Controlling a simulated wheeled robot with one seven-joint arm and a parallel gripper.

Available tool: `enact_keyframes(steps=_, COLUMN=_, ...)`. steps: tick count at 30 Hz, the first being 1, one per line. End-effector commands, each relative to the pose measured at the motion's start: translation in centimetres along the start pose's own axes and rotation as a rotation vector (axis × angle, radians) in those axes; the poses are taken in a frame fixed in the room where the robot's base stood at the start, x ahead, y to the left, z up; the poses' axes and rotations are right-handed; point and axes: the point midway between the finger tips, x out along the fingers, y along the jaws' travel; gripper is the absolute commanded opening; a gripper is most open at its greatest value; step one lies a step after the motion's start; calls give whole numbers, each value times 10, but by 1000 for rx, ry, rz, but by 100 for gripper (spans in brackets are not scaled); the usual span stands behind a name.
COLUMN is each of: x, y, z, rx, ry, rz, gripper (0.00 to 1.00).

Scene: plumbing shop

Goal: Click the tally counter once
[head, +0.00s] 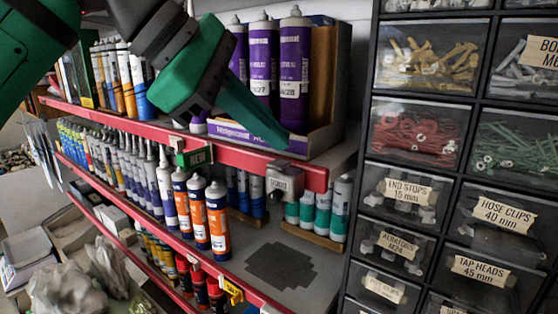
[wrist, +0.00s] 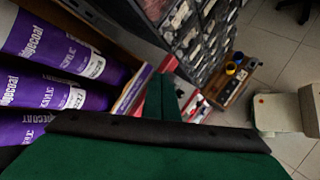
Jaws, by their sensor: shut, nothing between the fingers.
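A small grey metallic box with a pale window on its front, which looks like the tally counter (head: 285,179), sits at the red front edge of the shelf in the head view. My gripper (head: 297,143) is green, shut and empty. Its tip is just above and slightly right of the counter in the picture, in front of the upper shelf. I see a gap between tip and counter, but cannot tell the depth. In the wrist view my gripper fingers (wrist: 165,98) point away from the camera, and I cannot make out the counter there.
Purple cartridges (head: 263,60) in an open box stand behind my gripper. A black drawer cabinet (head: 364,140) stands close on the right. A green tag (head: 195,156) hangs on the shelf edge.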

Motion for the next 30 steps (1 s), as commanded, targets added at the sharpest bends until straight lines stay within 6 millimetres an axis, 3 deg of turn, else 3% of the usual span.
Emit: enact_keyframes(steps=30, x=6, y=-5, z=-5, rx=-1, ry=1, rz=1, gripper=0)
